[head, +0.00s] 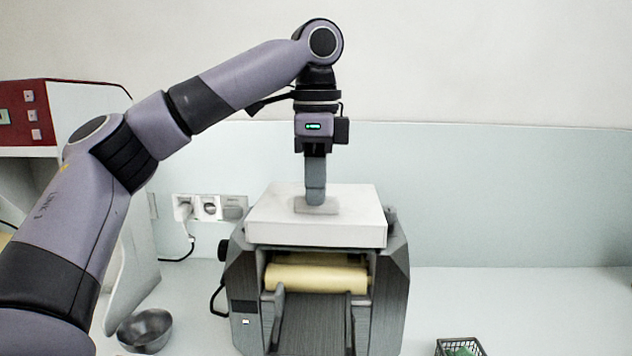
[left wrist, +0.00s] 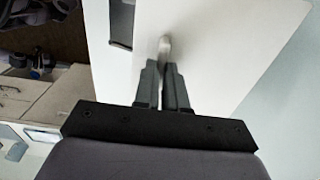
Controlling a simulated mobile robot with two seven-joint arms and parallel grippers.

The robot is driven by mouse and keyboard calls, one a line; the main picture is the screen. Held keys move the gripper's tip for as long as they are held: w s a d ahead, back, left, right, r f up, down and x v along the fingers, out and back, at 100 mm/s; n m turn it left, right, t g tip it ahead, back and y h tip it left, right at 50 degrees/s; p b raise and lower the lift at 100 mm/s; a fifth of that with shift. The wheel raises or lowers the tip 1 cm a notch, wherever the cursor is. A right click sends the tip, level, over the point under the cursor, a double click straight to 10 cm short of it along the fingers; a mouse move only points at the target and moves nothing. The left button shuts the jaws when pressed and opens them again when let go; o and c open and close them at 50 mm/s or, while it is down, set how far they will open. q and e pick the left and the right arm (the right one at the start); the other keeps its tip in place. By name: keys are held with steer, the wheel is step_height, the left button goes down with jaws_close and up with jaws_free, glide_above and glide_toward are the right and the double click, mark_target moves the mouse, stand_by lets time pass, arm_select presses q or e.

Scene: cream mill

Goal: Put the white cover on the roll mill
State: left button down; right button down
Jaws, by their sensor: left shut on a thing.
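The white cover (head: 318,228) is a flat box shape over the top of the roll mill (head: 390,290) in the head view. The mill is dark grey with cream rollers (head: 315,278) showing below the cover's front edge. My left gripper (head: 315,200) points straight down at the middle of the cover's top and is shut on its handle. In the left wrist view, the gripper (left wrist: 164,75) is shut on the small light handle (left wrist: 165,45) of the cover (left wrist: 215,45). Whether the cover rests fully on the mill cannot be told. My right gripper is not in view.
A metal bowl (head: 145,331) stands on the table at the lower left. A black basket (head: 460,347) with something green is at the lower right. Wall sockets (head: 210,207) with a plugged cable are behind on the left.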

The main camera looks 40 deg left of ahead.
arm_select(q)
steer(key=shift+f, duration=0.7)
stand_by(1.6)
steer(key=c, duration=1.1)
jaws_free()
steer(key=shift+r, duration=3.55)
